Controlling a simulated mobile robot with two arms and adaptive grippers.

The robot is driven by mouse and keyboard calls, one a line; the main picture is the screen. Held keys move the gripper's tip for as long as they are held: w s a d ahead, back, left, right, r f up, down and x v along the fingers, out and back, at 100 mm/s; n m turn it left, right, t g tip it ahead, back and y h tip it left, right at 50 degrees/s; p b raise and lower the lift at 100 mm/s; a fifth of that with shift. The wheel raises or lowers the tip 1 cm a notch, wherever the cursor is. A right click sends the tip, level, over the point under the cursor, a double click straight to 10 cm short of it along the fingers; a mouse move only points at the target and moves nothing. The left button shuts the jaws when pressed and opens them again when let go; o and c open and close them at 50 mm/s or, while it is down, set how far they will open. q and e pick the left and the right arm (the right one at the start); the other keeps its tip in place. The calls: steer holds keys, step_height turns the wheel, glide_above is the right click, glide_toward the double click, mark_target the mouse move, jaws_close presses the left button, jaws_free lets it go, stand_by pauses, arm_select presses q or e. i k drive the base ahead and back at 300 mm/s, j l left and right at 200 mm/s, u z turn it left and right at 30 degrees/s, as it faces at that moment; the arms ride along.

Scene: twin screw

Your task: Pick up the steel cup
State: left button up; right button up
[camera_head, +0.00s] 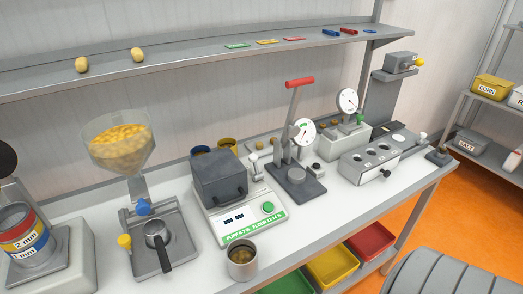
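A steel cup (241,271) stands upright near the front edge of the white worktable (205,272), just in front of the scale. It is a small grey cylinder with an open top, and something brownish shows inside it. Another small metal vessel with a dark handle (160,254) sits on the base below the hopper, to the cup's left. Neither of my grippers shows in this view, and nothing touches the cup.
A scale with a dark box (220,178) stands behind the cup. A hopper (117,150) of yellow grains stands left, and a red-handled press (299,83) stands right. Coloured bins (333,266) sit below the table. A shelf (190,54) spans the back.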

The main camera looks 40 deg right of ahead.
mark_target(241, 253)
steer(key=k+l+z, duration=0.15)
steer(key=z, duration=0.7)
steer(key=u, duration=1.3)
steer(key=z, duration=1.35)
